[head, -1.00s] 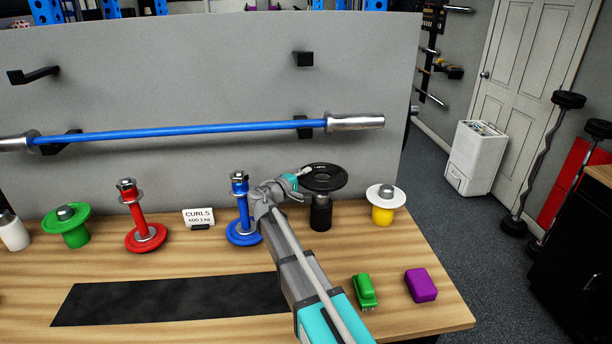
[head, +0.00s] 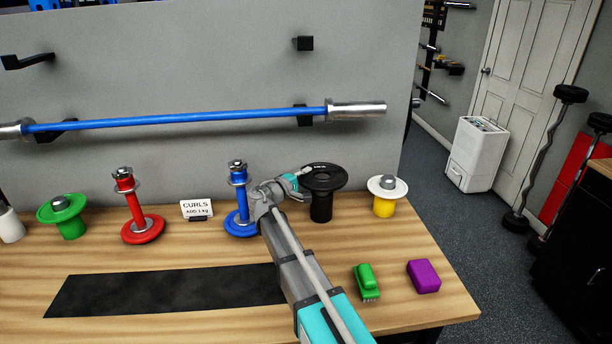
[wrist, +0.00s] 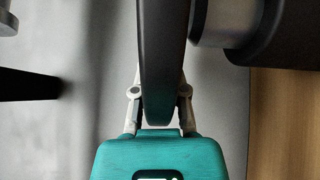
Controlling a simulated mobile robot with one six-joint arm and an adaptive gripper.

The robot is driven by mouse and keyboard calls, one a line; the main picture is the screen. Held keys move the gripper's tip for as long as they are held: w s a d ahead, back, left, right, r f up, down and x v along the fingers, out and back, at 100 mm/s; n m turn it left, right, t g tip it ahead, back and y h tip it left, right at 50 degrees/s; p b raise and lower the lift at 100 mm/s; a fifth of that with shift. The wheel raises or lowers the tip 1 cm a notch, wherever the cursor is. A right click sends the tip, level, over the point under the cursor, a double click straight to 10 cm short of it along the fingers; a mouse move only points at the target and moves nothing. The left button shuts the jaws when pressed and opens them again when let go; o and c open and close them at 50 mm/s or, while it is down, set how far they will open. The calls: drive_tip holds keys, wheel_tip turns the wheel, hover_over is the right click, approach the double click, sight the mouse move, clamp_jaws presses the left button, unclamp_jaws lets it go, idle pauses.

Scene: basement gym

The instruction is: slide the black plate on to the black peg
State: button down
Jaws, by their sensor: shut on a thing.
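My gripper (head: 300,177) is shut on the rim of the black plate (head: 335,183), on the plate's left side. The plate is held about level over the black peg (head: 321,208), which stands at the back of the bench. In the wrist view the plate (wrist: 162,60) is edge-on between my fingers. The silver upper part of the peg (wrist: 222,20) shows close on the plate's underside, with its wider black body beyond. The plate hides the peg's tip, so I cannot tell whether the peg is inside the hole.
A blue stand (head: 239,205) is close left of my gripper, and a yellow peg with a white plate (head: 385,197) is to the right. Red (head: 142,228) and green (head: 65,218) stands are farther left. A green brush (head: 366,282) and purple block (head: 423,276) lie in front.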

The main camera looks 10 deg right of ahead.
drive_tip(key=shift+r, duration=0.25)
drive_tip(key=shift+r+p, duration=2.25)
drive_tip(key=shift+p, duration=0.15)
wheel_tip(320, 180, down, 6)
drive_tip(key=b, duration=0.5)
drive_tip(key=shift+r+b, duration=0.15)
drive_tip(key=shift+b, duration=0.15)
drive_tip(key=shift+f+b, duration=2.15)
drive_tip(key=shift+b, duration=0.05)
drive_tip(key=c, duration=0.6)
unclamp_jaws()
drive_tip(key=shift+s+a, duration=0.15)
drive_tip(key=shift+v, duration=3.85)
